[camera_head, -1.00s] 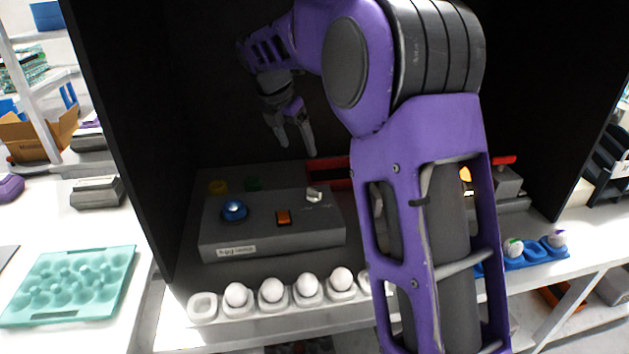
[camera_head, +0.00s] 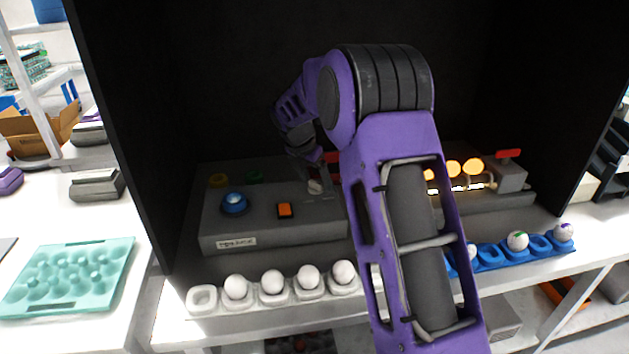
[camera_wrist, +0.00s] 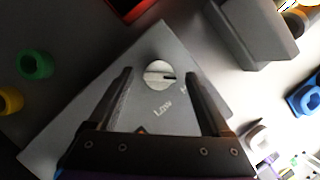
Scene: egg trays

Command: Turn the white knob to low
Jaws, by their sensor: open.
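The white knob (camera_wrist: 157,72) is round, with a dark pointer mark directed to the right in the wrist view. It sits on the grey control box (camera_wrist: 75,125). The word LOW (camera_wrist: 163,107) is printed below it, and a second label is mostly hidden by the right finger. My gripper (camera_wrist: 159,74) is open, with one finger on each side of the knob and a gap showing on both sides. In the head view the knob (camera_head: 315,187) shows at the box's upper right, partly covered by my gripper (camera_head: 318,172), which is down over it.
A white egg tray (camera_head: 203,300) stands in front, a blue tray (camera_head: 489,257) at right. Dark walls enclose the sides and back.

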